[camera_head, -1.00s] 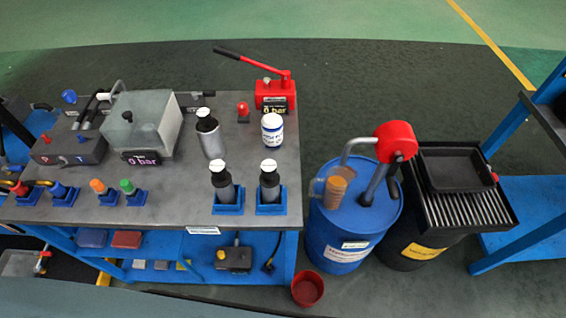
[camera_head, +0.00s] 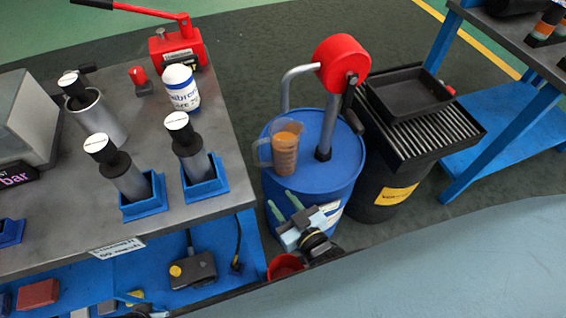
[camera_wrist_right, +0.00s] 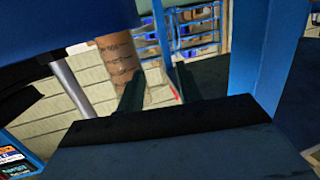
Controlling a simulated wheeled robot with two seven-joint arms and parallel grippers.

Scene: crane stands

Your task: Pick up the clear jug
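The clear jug (camera_head: 285,152) holds orange-brown liquid and stands upright on top of the blue drum (camera_head: 312,183), beside the pump's pipe. Its handle is on its left side in the head view. My right gripper (camera_head: 284,204) is in front of the drum, below the jug and apart from it. Its two pale fingers are spread with nothing between them. My left gripper is not in view.
A red hand pump (camera_head: 341,62) rises from the drum behind the jug. A black drum with a grate and tray (camera_head: 418,120) stands to the right. A red bucket (camera_head: 285,266) is on the floor behind my right arm.

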